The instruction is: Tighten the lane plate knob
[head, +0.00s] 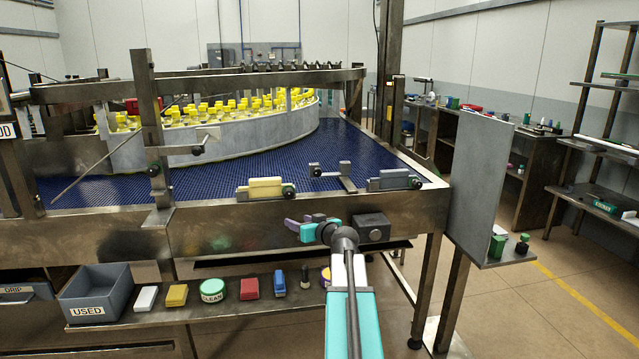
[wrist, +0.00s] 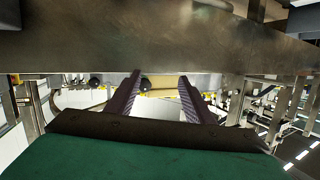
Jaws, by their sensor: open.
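My gripper (head: 304,221) is in front of the conveyor's steel front rail, below the rail-top fittings. In the wrist view its two purple fingers (wrist: 160,78) stand apart with nothing between them. Several dark round knobs show: one at the end of a yellow block (head: 262,187), one beside a grey block (head: 389,178), and one on a small metal bracket (head: 336,175). I cannot tell which is the lane plate knob.
The blue conveyor belt (head: 230,178) carries yellow-capped bottles behind a curved metal guide (head: 190,152). A lower shelf holds a USED bin (head: 96,292), coloured blocks and a round CLEAN tub (head: 213,290). An upright grey panel (head: 482,180) stands at the right. Floor is open at the right.

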